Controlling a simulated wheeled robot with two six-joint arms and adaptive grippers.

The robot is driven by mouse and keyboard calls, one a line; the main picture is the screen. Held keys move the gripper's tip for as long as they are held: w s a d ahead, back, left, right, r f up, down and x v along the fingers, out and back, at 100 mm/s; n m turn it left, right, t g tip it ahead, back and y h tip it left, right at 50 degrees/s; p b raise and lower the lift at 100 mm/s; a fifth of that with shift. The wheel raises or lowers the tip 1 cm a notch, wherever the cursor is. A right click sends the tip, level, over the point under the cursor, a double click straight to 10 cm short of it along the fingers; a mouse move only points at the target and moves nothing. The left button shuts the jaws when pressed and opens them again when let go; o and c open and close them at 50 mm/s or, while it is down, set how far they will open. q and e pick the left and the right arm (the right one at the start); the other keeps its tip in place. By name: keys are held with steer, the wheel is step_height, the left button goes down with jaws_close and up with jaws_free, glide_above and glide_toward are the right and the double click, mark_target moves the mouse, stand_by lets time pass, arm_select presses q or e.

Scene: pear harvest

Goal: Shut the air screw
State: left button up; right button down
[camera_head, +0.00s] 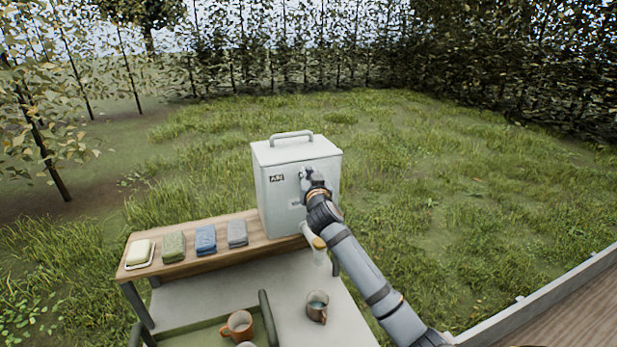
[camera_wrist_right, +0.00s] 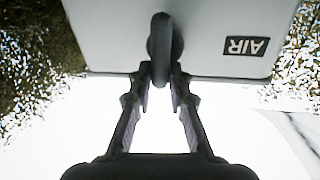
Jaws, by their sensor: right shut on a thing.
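A pale grey box-shaped canister (camera_head: 283,205) with a top handle (camera_head: 291,135) stands upright on a wooden bench. A dark AIR label (camera_head: 277,178) is on its front; in the right wrist view the label (camera_wrist_right: 246,46) appears upside down. My right gripper (camera_head: 308,178) is at the canister's front, just right of the label. In the right wrist view its fingers (camera_wrist_right: 162,80) are shut on the grey air screw (camera_wrist_right: 160,38), which stands out from the canister face. In the head view the gripper mostly hides the screw. My left gripper is not in view.
The wooden bench (camera_head: 190,258) holds a soap on a dish (camera_head: 140,252) and folded green (camera_head: 174,246), blue (camera_head: 206,239) and grey (camera_head: 237,233) cloths. Grass lies behind.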

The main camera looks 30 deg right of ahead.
steer(key=shift+s+d+f+m+g+y+b, duration=0.15)
steer(key=shift+d+f+m+y+b, duration=0.4)
steer(key=shift+m+b, duration=1.95)
steer(key=shift+d+f+m+g+y+b, duration=0.15)
steer(key=shift+m+y+b, duration=0.55)
steer(key=shift+m+b, duration=1.85)
steer(key=shift+s+d+f+m+g+y+b, duration=0.1)
steer(key=shift+d+f+m+y+b, duration=0.45)
steer(key=shift+m+b, duration=1.95)
steer(key=shift+a+r, duration=0.1)
steer(key=shift+r, duration=0.15)
steer(key=c, duration=1.3)
jaws_free()
steer(key=shift+o, duration=0.2)
steer(key=shift+s, duration=0.1)
